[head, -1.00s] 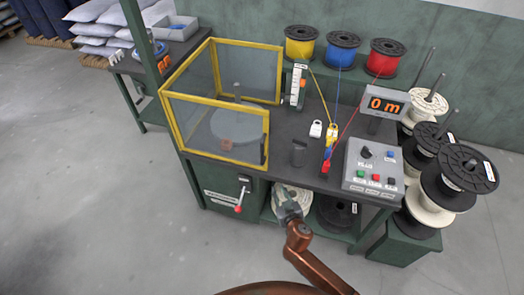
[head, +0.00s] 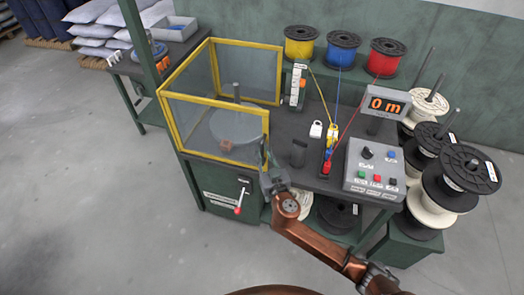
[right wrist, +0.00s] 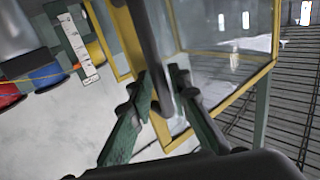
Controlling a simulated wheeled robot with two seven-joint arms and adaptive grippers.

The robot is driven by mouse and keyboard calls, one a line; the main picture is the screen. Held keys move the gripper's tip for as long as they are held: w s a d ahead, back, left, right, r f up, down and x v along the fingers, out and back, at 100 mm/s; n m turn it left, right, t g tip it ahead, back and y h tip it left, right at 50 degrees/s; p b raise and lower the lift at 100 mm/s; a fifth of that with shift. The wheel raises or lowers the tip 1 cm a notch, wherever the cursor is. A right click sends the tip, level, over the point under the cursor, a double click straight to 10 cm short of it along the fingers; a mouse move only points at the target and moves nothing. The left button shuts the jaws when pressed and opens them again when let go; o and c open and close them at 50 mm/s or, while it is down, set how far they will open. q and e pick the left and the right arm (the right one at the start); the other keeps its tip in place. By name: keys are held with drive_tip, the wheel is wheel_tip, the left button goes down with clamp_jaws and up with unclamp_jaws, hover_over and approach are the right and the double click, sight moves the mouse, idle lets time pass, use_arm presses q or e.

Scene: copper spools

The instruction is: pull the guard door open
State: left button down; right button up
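The guard (head: 215,101) is a yellow-framed clear enclosure at the bench's left end. Its front panel looks closed in the head view. A dark upright handle (right wrist: 150,40) stands at the panel's edge in the right wrist view. My right gripper (head: 264,160) is at the panel's right edge in the head view. In the right wrist view my right gripper (right wrist: 160,75) has its two green fingers apart, with the handle between them in the picture. I cannot tell whether they touch it. The gripper hides the handle's lower part in the head view. My left gripper is out of view.
Inside the guard sits a grey round turntable (head: 232,122) with a small copper-coloured block (head: 226,145). A red-tipped lever (head: 239,205) sticks out below. A control box (head: 372,165) stands right. Spools (head: 443,190) are stacked at the far right. The floor at left is clear.

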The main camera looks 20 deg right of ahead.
drive_tip(key=shift+w, duration=0.1)
drive_tip(key=shift+c, duration=0.4)
clamp_jaws()
